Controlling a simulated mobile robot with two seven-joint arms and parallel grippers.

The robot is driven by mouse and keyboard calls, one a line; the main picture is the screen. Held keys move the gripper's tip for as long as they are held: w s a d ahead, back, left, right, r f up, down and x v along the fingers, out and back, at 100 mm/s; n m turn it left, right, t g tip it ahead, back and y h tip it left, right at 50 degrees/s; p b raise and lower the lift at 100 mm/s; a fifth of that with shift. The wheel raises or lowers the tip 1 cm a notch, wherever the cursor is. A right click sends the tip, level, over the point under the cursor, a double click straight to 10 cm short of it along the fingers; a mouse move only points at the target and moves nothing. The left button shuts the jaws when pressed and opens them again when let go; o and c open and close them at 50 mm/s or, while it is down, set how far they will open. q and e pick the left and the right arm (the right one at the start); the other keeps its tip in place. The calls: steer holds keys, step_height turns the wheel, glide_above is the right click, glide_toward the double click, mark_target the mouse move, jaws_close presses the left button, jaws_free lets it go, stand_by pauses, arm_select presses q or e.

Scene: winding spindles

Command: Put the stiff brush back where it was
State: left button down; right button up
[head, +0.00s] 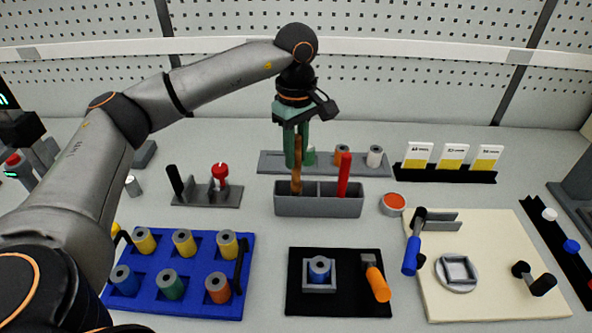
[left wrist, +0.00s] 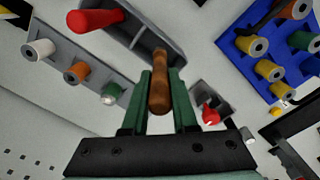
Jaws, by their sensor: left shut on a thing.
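The stiff brush, with a brown wooden handle (head: 297,172), is upright in my left gripper (head: 296,150). The green fingers are shut on its handle, which also shows between them in the left wrist view (left wrist: 160,85). The brush is at the left compartment of a grey two-part holder (head: 318,207). Its lower end appears to be inside that compartment; the bristles are hidden, and I cannot tell whether it touches the bottom. A red-handled tool (head: 344,175) stands in the right compartment. My right gripper is not in view.
A grey rack with spools (head: 270,162) stands close behind the holder. A small rack with a red-topped tool (head: 220,175) is to its left, an orange-filled round tin (head: 392,203) to its right. A blue spool tray (head: 205,306) and black mat (head: 338,306) lie in front.

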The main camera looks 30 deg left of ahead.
mark_target(296, 168)
arm_select(q)
steer(key=shift+f, duration=2.15)
steer(key=c, duration=0.7)
jaws_free()
step_height(296, 168, up, 12)
steer(key=shift+r, duration=0.15)
